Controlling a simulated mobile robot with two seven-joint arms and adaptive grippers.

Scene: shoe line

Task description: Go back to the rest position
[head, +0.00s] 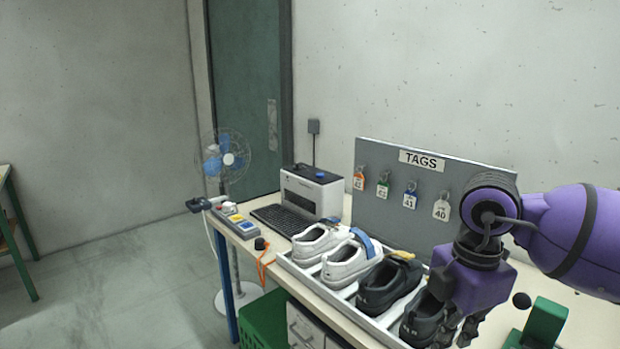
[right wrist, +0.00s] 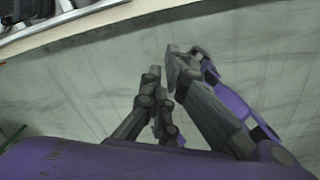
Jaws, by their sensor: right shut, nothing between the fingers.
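My right gripper (head: 458,336) hangs at the lower right of the head view, fingers pointing down, in front of the rightmost dark shoe (head: 421,318) and partly hiding it. In the right wrist view, the right gripper (right wrist: 163,76) has its fingers together with nothing between them, over bare grey floor. My purple right arm comes in from the right edge of the head view. My left gripper is in neither view.
A table (head: 341,324) carries a rack (head: 302,275) of white and dark shoes, a label printer (head: 312,193) and a keyboard (head: 283,220). A grey TAGS board (head: 385,222) stands behind. A green stand (head: 546,322) is near my right arm. The floor at left is clear.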

